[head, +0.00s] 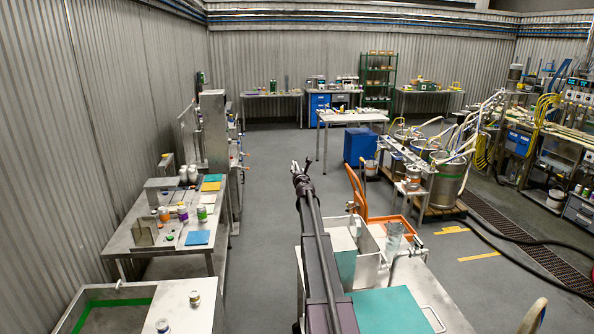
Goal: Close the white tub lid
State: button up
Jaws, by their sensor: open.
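I cannot make out a white tub with a raised lid for certain. Another small pale pail (371,168) stands by the blue bin. My gripper (301,163) is open and seems empty, at the end of my arm, which reaches forward over the middle of the floor. It is far from both containers.
A steel table (130,240) with cans and coloured mats stands at left. A steel sink (370,272) and an orange hand truck (357,190) are close at centre right. Kegs with hoses (447,182) stand beyond. Grey floor (262,200) is clear left of my arm.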

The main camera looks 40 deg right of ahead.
jog(key=v, duration=0.9)
jog(key=shift+s+a, duration=0.15)
dwell(0.4)
jog(key=s+a+f+m+g+y, duration=0.3)
jog(key=s+a+f+m+g, duration=0.45)
jog(key=a, duration=0.95)
jog(key=s+a+f+m+g+y, duration=0.25)
jog(key=s+a+f+m, duration=0.25)
jog(key=s+a+m, duration=0.95)
jog(key=s+a+f+m+g+y, duration=0.3)
jog(key=s+a+f+m+g, duration=0.45)
jog(key=a, duration=1.15)
jog(key=s+f+n+b, duration=0.1)
jog(key=s+f+b, duration=0.1)
jog(key=f+b, duration=0.6)
jog(key=s+f+n+t+b, duration=0.1)
jog(key=s+f+b, duration=0.2)
jog(key=f+b, duration=0.5)
jog(key=shift+a+b, duration=0.25)
jog(key=shift+b, duration=0.45)
